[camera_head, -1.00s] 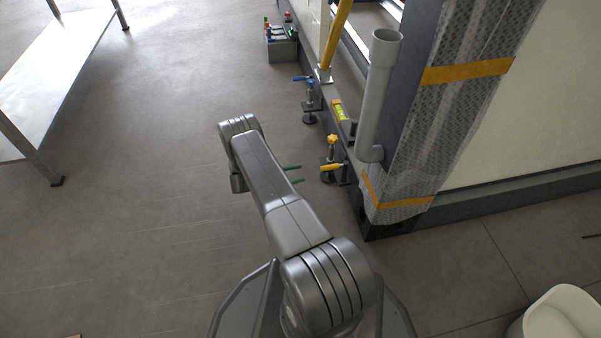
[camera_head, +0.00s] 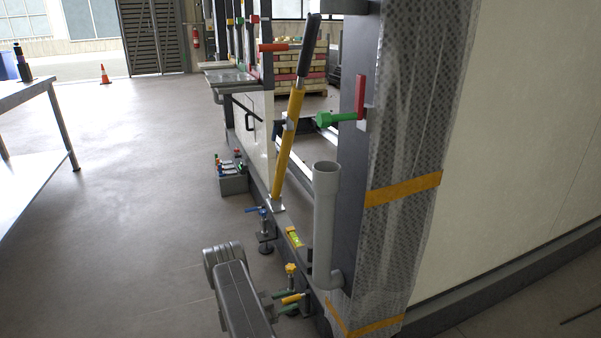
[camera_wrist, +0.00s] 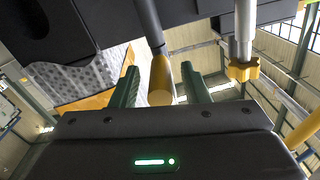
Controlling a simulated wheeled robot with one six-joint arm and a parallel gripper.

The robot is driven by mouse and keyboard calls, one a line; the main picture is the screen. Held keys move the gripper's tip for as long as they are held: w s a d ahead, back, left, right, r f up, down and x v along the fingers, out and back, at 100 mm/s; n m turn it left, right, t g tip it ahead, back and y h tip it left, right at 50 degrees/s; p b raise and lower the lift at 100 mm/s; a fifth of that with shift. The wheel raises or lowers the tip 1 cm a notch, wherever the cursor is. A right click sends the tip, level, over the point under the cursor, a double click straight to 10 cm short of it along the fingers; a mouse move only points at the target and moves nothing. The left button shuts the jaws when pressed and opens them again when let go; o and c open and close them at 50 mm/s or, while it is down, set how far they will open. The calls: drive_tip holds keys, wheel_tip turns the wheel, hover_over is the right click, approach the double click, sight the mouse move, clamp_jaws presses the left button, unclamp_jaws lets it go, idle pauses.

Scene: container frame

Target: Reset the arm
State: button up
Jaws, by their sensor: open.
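My gripper shows in the wrist view (camera_wrist: 160,70) as two green fingers set apart, open. A yellow handle (camera_wrist: 160,82) on a grey rod stands in the gap between them. I cannot tell if a finger touches it. A yellow star knob (camera_wrist: 243,70) on a metal screw is to the right. In the head view my arm (camera_head: 240,300) reaches in from the bottom edge, bent low. Its green fingers are by the clamp with the yellow knob (camera_head: 291,269) and yellow handle (camera_head: 293,298), at the foot of the frame.
A grey pipe (camera_head: 325,220) and a plastic-wrapped post (camera_head: 400,150) stand just right of the arm. A blue-handled clamp (camera_head: 264,225), a level (camera_head: 295,237) and a yellow lever (camera_head: 288,145) are farther along. A metal table (camera_head: 30,145) stands left. The floor between is clear.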

drive_tip(key=shift+x, duration=0.9)
drive_tip(key=p+v, duration=0.3)
drive_tip(key=v, duration=1)
drive_tip(key=b+x, duration=0.3)
drive_tip(key=x, duration=1)
drive_tip(key=shift+d, duration=0.1)
drive_tip(key=shift+s+n+t+y, duration=0.3)
drive_tip(key=shift+n+t, duration=0.3)
drive_tip(key=shift+t, duration=0.1)
